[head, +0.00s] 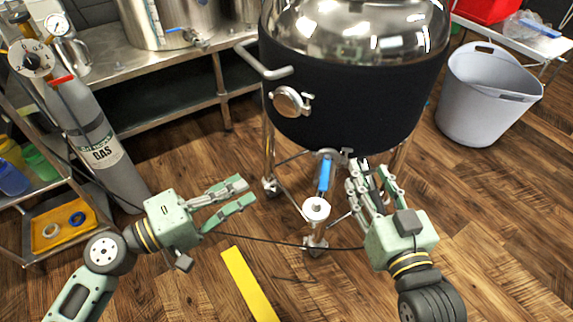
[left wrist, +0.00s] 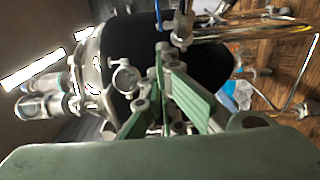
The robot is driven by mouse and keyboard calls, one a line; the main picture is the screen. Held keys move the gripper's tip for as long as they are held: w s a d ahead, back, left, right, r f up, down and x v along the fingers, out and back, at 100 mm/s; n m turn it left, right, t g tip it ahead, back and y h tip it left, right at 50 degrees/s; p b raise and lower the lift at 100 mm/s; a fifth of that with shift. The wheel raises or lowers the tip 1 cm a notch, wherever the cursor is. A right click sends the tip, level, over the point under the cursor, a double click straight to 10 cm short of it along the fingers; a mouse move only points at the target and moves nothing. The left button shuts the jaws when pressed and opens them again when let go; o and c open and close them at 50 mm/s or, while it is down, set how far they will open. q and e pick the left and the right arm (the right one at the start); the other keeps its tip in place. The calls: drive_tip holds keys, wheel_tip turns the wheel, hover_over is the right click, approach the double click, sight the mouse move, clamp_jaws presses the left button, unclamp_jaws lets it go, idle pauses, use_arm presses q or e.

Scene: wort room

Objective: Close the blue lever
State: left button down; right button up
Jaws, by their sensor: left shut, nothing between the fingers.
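The blue lever (head: 325,175) is on the valve pipe under the black tank (head: 345,95). It points down the picture, roughly along the pipe, toward a round white pipe end (head: 316,209). My left gripper (head: 249,190) is to the left of the lever, apart from it, shut and empty. My right gripper (head: 368,166) is just right of the lever, below the tank, with its fingers parted; I see nothing between them. In the left wrist view my left fingers (left wrist: 163,100) point toward the tank, and a thin blue strip (left wrist: 158,16), perhaps the lever, shows at the top.
The tank's metal legs and a caster (head: 271,187) stand around the valve. A black hose (head: 290,243) crosses in front, and a yellow floor strip (head: 248,285) lies below. A gas cylinder (head: 95,135) is at left, a grey tub (head: 487,95) at right. Open wooden floor lies between.

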sight(325, 173)
use_arm(q)
drive_tip(key=s+d+p+x, duration=0.1)
drive_tip(key=s+p+x, duration=0.1)
drive_tip(key=x, duration=1)
drive_tip(key=shift+d, duration=0.55)
use_arm(e)
drive_tip(key=s+d+f+g+h, duration=0.2)
drive_tip(key=s+f+g, duration=0.3)
drive_tip(key=f, duration=0.5)
drive_tip(key=shift+d+f+g, duration=0.3)
drive_tip(key=shift+d+g, duration=0.2)
drive_tip(key=shift+g, duration=0.2)
